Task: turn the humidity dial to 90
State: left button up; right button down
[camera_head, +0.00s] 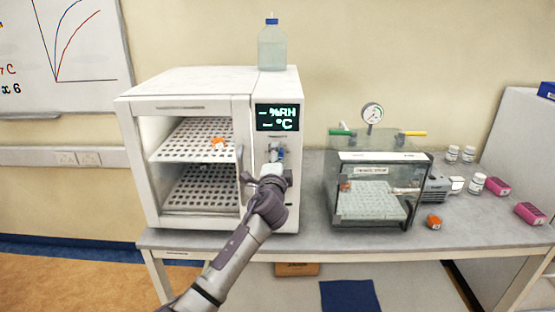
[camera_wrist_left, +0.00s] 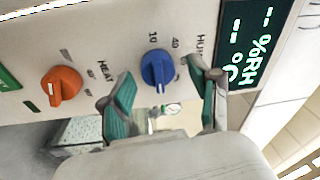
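The humidity dial is a blue knob (camera_wrist_left: 157,68) on the white panel of the chamber (camera_head: 178,82). In the left wrist view, marks including 10 and 40 show near it, partly cut off. The display (camera_head: 277,117) reads "– %RH" and "– °C", and it also shows in the left wrist view (camera_wrist_left: 248,45). My left gripper (camera_wrist_left: 162,92) is open, with its green-padded fingers on either side of the blue knob; contact cannot be told. In the head view the left gripper (camera_head: 274,160) covers most of the panel below the display. My right gripper is not in view.
An orange heat dial (camera_wrist_left: 62,85) sits beside the blue one. A clear vacuum box (camera_head: 378,195) with a gauge (camera_head: 372,114) stands right of the chamber. A bottle (camera_head: 272,46) stands on top of the chamber. White jars and pink boxes lie at the table's right.

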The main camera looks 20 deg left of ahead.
pick_arm(q)
jog(key=v, duration=1.2)
